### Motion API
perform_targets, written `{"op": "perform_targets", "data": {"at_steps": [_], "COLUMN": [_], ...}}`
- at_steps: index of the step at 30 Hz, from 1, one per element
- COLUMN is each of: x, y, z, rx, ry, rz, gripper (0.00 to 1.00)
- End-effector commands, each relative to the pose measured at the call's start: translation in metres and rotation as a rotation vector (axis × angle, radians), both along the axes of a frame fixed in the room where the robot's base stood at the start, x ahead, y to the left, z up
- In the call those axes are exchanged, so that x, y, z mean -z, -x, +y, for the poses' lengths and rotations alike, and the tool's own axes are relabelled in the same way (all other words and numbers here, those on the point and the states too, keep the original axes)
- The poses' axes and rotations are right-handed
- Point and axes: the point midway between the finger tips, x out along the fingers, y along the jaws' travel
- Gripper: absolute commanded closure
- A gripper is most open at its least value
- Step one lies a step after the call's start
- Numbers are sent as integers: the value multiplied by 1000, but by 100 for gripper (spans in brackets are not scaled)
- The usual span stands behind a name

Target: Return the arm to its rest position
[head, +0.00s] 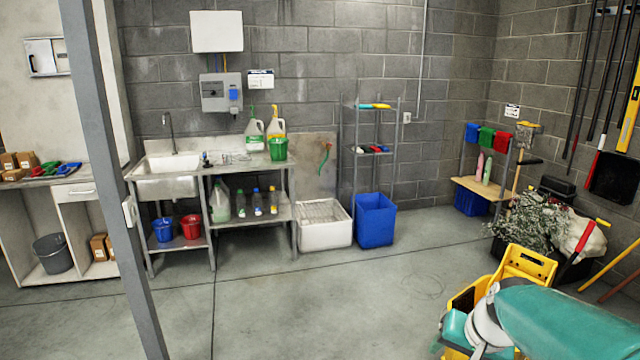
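Part of my arm (570,322), teal with white joint rings, shows at the lower right of the head view. It runs in from the right edge and bends at the white joint (487,325). Its fingertips cannot be made out, so I cannot see my gripper or whether it holds anything. A yellow mop bucket (527,264) stands behind the arm and is partly hidden by it. I cannot tell whether the arm touches it.
A grey post (105,170) stands close on the left. A sink bench (240,170), a white bin (325,238), a blue bin (375,220) and a wire shelf (396,150) line the back wall. Plants (528,222) and tools crowd the right. The middle floor (310,300) is clear.

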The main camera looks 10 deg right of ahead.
Motion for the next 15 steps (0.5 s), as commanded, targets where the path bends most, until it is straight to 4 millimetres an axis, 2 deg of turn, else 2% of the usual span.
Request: {"op": "perform_targets", "data": {"at_steps": [1,3,9,15], "x": [-11,-22,-43,-49], "y": [9,23,70,109], "z": [21,46,105,134], "rx": [-56,-129,-317,-433], "ry": [17,46,153,259], "rz": [-15,-22,-50,-69], "gripper": [42,42,42,42]}}
